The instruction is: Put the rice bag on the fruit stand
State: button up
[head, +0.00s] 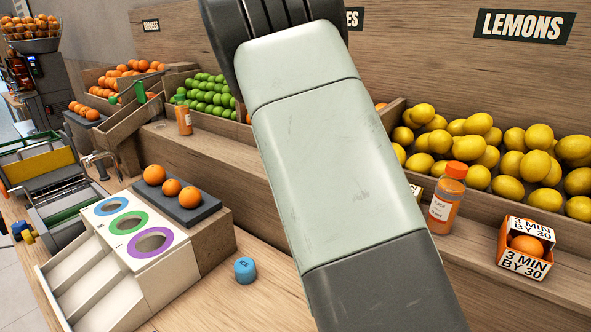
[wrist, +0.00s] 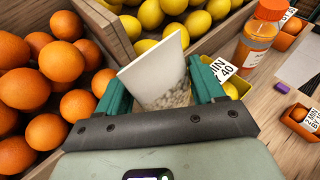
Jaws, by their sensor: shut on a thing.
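My gripper (wrist: 158,80), with two teal fingers, is shut on the rice bag (wrist: 158,65) in the wrist view. The bag is a white packet with pale grains showing in its lower part, and it stands tilted between the fingers. The wooden fruit stand (head: 225,160) runs along the back in the head view, with bins of oranges, limes and lemons. In the wrist view the bag is in front of the lemon bin, right of a wooden divider (wrist: 108,30) and the oranges. My arm hides the gripper and bag in the head view.
An orange juice bottle (head: 446,198) and a small box holding an orange (head: 525,248) stand on the right ledge. A blue cap-like item (head: 245,270) lies on the counter beside a white sorter (head: 130,245). Some counter near the blue item is clear.

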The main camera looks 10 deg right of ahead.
notch_tip(320, 180, down, 10)
jog(key=shift+d+r, duration=0.1)
jog(key=shift+r, duration=0.1)
dwell(0.3)
jog(key=o, duration=1.1)
jog(key=shift+f, duration=0.1)
jog(key=shift+c, duration=0.2)
